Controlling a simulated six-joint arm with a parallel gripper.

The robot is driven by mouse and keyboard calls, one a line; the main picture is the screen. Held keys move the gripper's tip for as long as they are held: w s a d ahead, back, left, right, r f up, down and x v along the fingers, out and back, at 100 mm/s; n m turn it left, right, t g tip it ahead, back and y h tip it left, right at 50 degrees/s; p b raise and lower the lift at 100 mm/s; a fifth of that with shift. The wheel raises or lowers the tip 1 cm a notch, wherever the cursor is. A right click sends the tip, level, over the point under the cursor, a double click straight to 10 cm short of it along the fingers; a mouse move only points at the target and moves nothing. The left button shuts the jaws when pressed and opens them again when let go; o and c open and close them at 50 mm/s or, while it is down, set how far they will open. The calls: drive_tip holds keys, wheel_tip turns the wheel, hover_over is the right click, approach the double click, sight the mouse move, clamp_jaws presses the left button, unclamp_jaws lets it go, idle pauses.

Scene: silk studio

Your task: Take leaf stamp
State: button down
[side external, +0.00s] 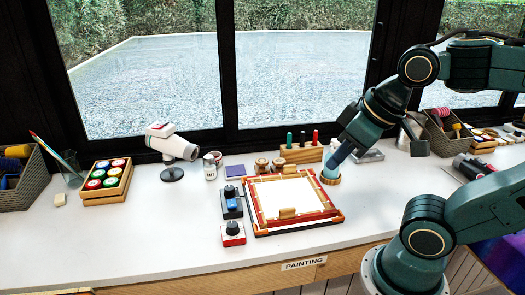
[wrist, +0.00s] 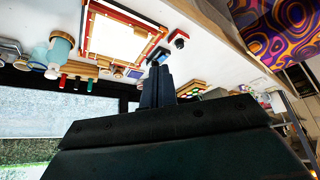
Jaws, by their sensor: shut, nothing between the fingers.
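My gripper (side external: 338,160) is shut and empty, pointing down in front of the pale blue jar at the right of the frame. In the wrist view its dark fingers (wrist: 158,82) are together.
The red-edged silk frame (side external: 262,229) lies at mid-table. The blue jar (side external: 330,177) and bottle rack (side external: 300,154) stand near my gripper. Two dial boxes (side external: 232,233) sit left of the frame. A white dryer (side external: 173,146) and paint crate (side external: 107,187) are farther left. The front-left table is clear.

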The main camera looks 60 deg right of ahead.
idle(0.4)
drive_tip(key=c, duration=0.9)
unclamp_jaws()
drive_tip(key=w+d+r+m+g, duration=0.1)
drive_tip(key=w+d+m, duration=0.45)
drive_tip(key=w, duration=0.35)
drive_tip(key=w+d+r+m+g, duration=0.1)
drive_tip(key=w+d+m+g, duration=0.1)
drive_tip(key=w+d+m, duration=0.45)
drive_tip(key=w+d+f+m, duration=0.3)
drive_tip(key=d+f+m, duration=0.1)
drive_tip(key=d, duration=0.1)
drive_tip(key=w+d+f+m+g, duration=0.1)
drive_tip(key=w+d+f+m, duration=0.3)
drive_tip(key=d+f, duration=0.1)
drive_tip(key=w+d+f+m+y, duration=0.1)
drive_tip(key=w+d+f+m, duration=0.3)
drive_tip(key=d, duration=0.2)
drive_tip(key=shift+w+d+f+m+g, duration=0.1)
drive_tip(key=shift+d+f+m+g, duration=0.1)
drive_tip(key=shift+d+m+g, duration=0.2)
